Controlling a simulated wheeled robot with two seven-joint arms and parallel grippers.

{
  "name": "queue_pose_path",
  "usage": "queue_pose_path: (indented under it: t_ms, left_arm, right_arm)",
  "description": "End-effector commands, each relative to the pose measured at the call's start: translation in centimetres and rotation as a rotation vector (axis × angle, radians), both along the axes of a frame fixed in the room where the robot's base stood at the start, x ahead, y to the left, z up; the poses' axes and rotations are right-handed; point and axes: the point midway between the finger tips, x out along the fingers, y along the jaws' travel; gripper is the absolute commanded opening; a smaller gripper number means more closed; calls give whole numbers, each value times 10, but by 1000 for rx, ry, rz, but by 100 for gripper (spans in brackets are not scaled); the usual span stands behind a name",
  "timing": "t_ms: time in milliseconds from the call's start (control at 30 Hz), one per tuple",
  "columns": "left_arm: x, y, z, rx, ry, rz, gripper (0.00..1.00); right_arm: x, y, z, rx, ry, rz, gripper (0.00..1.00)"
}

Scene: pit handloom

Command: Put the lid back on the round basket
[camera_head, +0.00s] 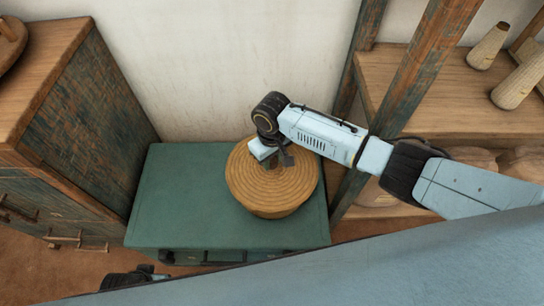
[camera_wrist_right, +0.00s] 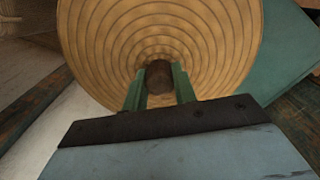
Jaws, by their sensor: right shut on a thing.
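The round woven lid (camera_head: 250,190) is a tan disc of concentric rings, over the green chest at the middle of the head view. My right gripper (camera_head: 277,160) comes down on it from above. In the right wrist view its two green fingers (camera_wrist_right: 160,88) are shut on the dark brown knob (camera_wrist_right: 159,76) of the lid (camera_wrist_right: 110,45). A tan side (camera_head: 275,213) shows under the lid's near edge, likely the round basket; I cannot tell whether the lid touches it all round. A dark part of my left arm shows at the bottom left; its fingers cannot be made out.
The green chest top (camera_head: 175,205) is bare to the left of the lid. A wooden cabinet (camera_head: 90,110) stands at the left. At the right are a wooden post (camera_head: 415,75) and a shelf (camera_head: 430,85) with pale cones (camera_head: 488,47). A wall stands behind.

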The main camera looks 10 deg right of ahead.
Motion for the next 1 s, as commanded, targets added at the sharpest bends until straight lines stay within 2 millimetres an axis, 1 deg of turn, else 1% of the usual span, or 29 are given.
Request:
queue_pose_path:
  t_ms: [367,800,1000]
  left_arm:
    - [0,0,0,0,0,0,0]
    - [0,0,8,0,0,0,0]
    - [0,0,8,0,0,0,0]
  right_arm:
    - [0,0,0,1,0,0,0]
    - [0,1,0,1,0,0,0]
    - [0,1,0,1,0,0,0]
